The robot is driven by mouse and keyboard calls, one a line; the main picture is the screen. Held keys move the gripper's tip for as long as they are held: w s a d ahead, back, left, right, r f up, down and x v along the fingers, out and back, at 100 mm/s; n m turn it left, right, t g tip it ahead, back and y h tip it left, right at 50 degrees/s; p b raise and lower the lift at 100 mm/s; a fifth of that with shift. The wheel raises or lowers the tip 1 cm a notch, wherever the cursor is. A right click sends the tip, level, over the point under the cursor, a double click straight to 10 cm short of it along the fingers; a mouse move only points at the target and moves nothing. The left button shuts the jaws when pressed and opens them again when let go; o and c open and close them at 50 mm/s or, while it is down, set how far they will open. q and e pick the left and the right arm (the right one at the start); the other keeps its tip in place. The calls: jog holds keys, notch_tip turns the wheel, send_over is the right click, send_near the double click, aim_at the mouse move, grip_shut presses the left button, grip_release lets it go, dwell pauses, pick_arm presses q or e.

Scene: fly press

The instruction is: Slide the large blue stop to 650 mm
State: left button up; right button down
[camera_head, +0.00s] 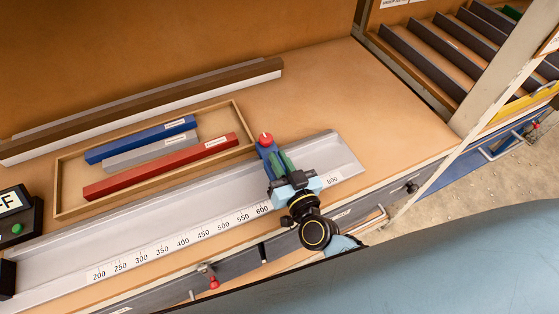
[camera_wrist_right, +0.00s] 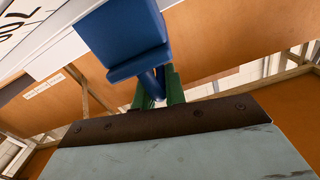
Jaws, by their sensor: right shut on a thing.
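The large blue stop (camera_head: 267,151), with a red knob on top, sits on the grey rail (camera_head: 120,235) with its number scale. It stands just past the 600 mark, and the marks between 600 and 800 are hidden by my arm. My right gripper (camera_head: 283,162) is shut on the stop with its green fingers. In the right wrist view the blue stop (camera_wrist_right: 125,38) fills the upper middle, and the green fingers (camera_wrist_right: 160,88) close on its narrower blue part. My left gripper is not in view.
A wooden tray (camera_head: 62,200) behind the rail holds blue, grey and red bars. A dark box with a green button (camera_head: 17,228) stands at the left end. A red-tipped lever (camera_head: 213,281) hangs at the bench's front edge. The bench right of the rail is clear.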

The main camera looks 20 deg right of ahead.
jog(key=c, duration=1.5)
grip_release()
jog(key=s, duration=0.4)
jog(key=s+d, duration=0.1)
jog(key=s, duration=0.8)
jog(key=shift+s+d, duration=0.15)
jog(key=shift+d, duration=0.1)
